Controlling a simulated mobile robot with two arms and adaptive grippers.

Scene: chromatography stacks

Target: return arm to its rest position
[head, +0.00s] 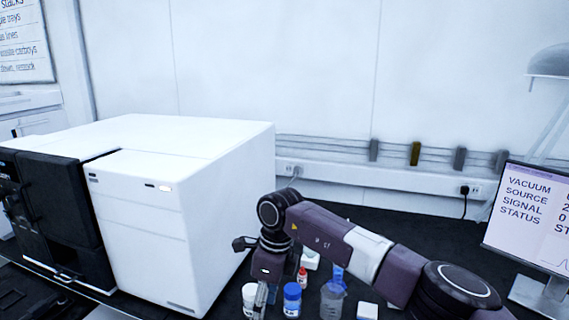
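My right arm comes in from the lower right and bends down at the wrist, beside the right side of the white instrument. My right gripper (262,298) points down at the bottom edge of the picture, among small bottles on the dark bench. It is small and partly cut off, so I cannot tell whether its fingers are open or shut. My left arm and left gripper are not in view.
The large white instrument (205,200) with a black front section fills the left. A blue-capped bottle (292,299), a red-tipped bottle (302,278), a clear beaker (332,300) and a white block (367,311) stand near the gripper. A monitor (525,215) stands at right.

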